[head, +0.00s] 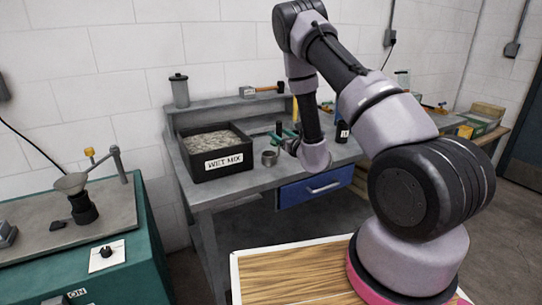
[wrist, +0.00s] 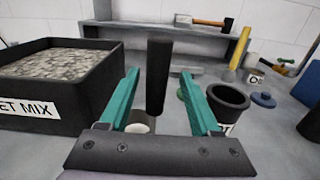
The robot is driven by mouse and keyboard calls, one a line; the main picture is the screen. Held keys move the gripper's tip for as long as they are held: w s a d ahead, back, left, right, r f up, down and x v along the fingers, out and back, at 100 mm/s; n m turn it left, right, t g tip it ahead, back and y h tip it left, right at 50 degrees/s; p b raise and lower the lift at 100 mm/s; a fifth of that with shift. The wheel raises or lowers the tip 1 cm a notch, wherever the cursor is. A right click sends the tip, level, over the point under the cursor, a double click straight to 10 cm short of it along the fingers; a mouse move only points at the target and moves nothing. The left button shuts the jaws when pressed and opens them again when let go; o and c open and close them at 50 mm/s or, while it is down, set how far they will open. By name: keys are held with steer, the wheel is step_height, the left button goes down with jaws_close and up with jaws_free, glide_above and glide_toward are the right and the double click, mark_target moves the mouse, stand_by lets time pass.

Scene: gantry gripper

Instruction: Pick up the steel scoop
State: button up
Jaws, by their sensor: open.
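The steel scoop seems to be the item with an upright black handle (head: 279,127) on the grey bench. In the wrist view the handle (wrist: 158,72) stands between the two green fingers of my gripper (wrist: 160,90), with a gap on both sides. A small round metal cup (head: 270,158) is beside it; its rim (wrist: 139,125) shows low in the wrist view, partly hidden by the gripper body. I cannot tell whether cup and handle are joined. My gripper is open and holds nothing.
A black WET MIX bin (head: 216,153) full of grey grit stands left of my gripper. A black labelled pot (wrist: 228,101) and a blue disc (wrist: 263,99) are to its right. A hammer (wrist: 200,21) lies on the back shelf, near a yellow post (wrist: 240,47).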

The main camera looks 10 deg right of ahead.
steer(key=x, duration=0.3)
steer(key=shift+w+a, duration=0.2)
steer(key=shift+a, duration=0.05)
jaws_close()
